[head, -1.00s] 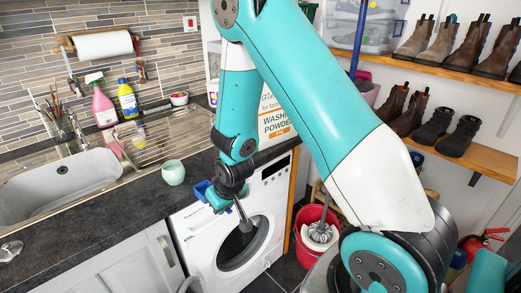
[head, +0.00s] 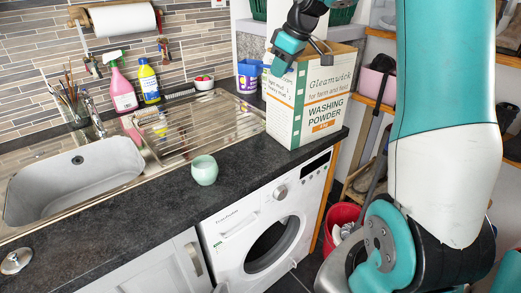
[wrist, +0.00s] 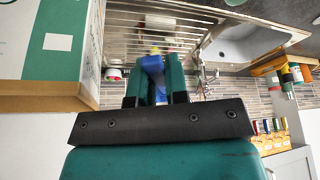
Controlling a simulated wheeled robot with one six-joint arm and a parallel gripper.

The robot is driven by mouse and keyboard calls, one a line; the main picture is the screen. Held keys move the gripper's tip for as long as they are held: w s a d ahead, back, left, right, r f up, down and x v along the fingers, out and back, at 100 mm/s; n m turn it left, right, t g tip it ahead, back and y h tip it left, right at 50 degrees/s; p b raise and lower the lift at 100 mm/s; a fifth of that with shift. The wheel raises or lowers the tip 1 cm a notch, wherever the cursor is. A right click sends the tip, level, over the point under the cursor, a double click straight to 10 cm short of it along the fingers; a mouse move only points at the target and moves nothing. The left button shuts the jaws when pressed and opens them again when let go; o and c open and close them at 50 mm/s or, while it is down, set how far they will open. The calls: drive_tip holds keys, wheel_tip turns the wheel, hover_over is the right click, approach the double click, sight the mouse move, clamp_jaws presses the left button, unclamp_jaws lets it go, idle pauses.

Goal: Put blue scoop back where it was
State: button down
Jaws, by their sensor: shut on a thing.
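The blue scoop (wrist: 153,66) shows in the wrist view between the two teal fingers of my gripper (wrist: 156,80), which is shut on it. In the head view my gripper (head: 281,66) is at the top left edge of the large washing powder box (head: 315,105), above the counter. The scoop is hard to make out there. The box stands upright on the counter's right end, with tan cardboard at its top. The box also fills the upper left of the wrist view (wrist: 50,55), beside the fingers.
A blue tub (head: 248,76) stands just left of the box. A pale green cup (head: 204,170) is on the counter's front. The drainer (head: 200,130), sink (head: 75,180), pink bottle (head: 122,92) and yellow bottle (head: 148,82) lie left. The washing machine (head: 265,235) is below.

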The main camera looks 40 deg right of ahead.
sight(274, 158)
drive_tip(key=f+p, duration=0.1)
drive_tip(key=f, duration=0.8)
drive_tip(key=f+p, duration=0.2)
drive_tip(key=f, duration=0.7)
drive_tip(key=f+p, duration=0.1)
drive_tip(key=f, duration=0.8)
drive_tip(key=shift+s+d+p, duration=0.15)
drive_tip(key=shift+d+p, duration=0.2)
drive_tip(key=shift+f, duration=0.1)
drive_tip(key=c, duration=1.1)
unclamp_jaws()
